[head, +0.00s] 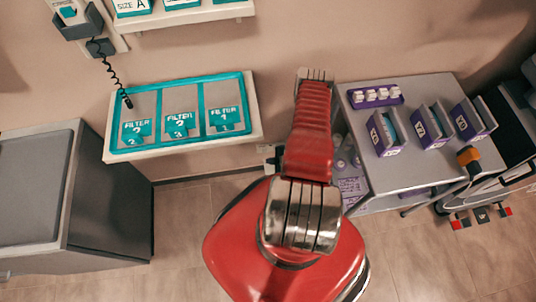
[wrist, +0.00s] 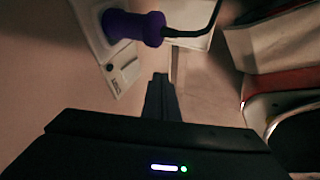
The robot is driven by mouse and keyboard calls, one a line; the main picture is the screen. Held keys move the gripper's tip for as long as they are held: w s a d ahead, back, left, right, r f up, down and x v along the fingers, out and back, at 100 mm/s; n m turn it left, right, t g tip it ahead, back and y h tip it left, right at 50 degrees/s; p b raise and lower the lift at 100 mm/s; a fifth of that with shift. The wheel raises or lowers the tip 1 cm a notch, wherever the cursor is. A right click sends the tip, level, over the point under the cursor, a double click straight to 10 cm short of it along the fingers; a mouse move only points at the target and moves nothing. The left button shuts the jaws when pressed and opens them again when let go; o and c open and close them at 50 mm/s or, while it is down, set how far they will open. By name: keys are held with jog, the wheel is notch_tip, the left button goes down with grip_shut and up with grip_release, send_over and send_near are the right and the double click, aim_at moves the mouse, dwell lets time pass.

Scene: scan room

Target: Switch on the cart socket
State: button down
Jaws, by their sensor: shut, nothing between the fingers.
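In the wrist view a white socket plate (wrist: 97,42) is on the wall at upper left, seen at a steep tilt. A purple plug (wrist: 133,27) sits at its upper part, with a black cord (wrist: 190,33) running off to the upper right. Below the plug is a small dark switch (wrist: 110,67), with a small label under it that I cannot read surely. The switch position is too small to tell. My gripper (wrist: 160,77) is shut and empty, its tips just right of the plate's lower end and apart from the switch. In the head view I cannot make out the fingers.
In the head view a grey cart (head: 415,155) with purple-labelled holders stands right of my arm. A shelf with teal filter trays (head: 183,90) is on the left wall. A grey cabinet (head: 110,205) stands at left. Bare floor (head: 185,235) lies between cabinet and arm.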

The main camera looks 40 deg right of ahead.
aim_at(265, 150)
jog(key=shift+w+d+f, duration=0.2)
jog(key=shift+w+d, duration=0.15)
jog(key=shift+w, duration=0.3)
jog(key=shift+w+d+f, duration=0.25)
jog(key=shift+w+d, duration=0.1)
jog(key=shift+w, duration=0.3)
jog(key=shift+w+d+f, duration=0.2)
jog(key=shift+w+d, duration=0.15)
jog(key=shift+w, duration=0.3)
jog(key=shift+w+d+f, duration=0.2)
jog(key=shift+f, duration=0.2)
jog(key=shift+r, duration=0.15)
